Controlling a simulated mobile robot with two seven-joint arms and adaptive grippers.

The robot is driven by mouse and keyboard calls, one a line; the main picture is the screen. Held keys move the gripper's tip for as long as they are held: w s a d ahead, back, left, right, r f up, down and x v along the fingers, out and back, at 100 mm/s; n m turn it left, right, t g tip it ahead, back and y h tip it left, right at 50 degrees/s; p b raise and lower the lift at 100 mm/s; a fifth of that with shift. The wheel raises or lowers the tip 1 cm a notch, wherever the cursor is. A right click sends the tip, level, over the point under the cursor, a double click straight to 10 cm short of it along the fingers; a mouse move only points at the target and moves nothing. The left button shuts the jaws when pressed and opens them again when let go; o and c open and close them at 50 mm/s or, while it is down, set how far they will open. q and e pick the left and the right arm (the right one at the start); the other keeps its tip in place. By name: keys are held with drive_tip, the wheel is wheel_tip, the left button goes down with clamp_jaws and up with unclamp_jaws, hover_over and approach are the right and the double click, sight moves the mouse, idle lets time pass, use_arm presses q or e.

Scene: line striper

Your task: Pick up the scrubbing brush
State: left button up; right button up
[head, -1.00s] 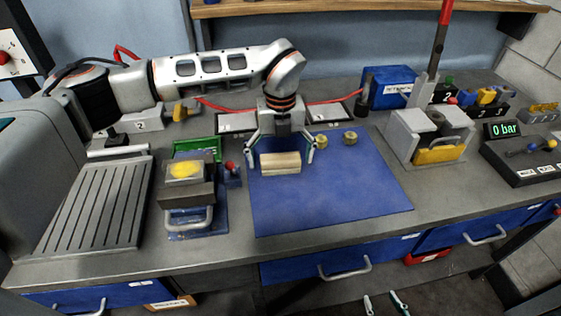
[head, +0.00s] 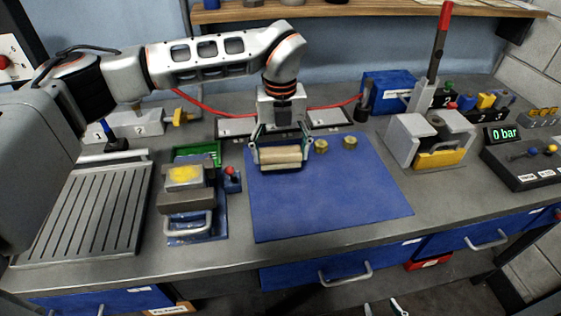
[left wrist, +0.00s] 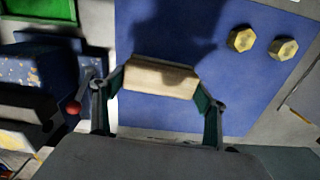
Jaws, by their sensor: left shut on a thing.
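The scrubbing brush (head: 281,155) is a pale wooden block at the back left of the blue mat (head: 330,200). My left gripper (head: 281,150) reaches down from above and is shut on it, one finger at each end. In the left wrist view the brush (left wrist: 161,77) lies between the two fingertips (left wrist: 160,92), with the blue mat behind it. Its underside is hidden. I cannot tell whether it touches the mat or is slightly raised.
Two brass hex nuts (head: 350,142) stand right of the brush. A grey fixture with a red-handled lever (head: 440,40) stands at right. The mat's front is clear.

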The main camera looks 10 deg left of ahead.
sight(280, 151)
use_arm(q)
wheel_tip(280, 151, up, 16)
drive_tip(key=shift+b, duration=0.35)
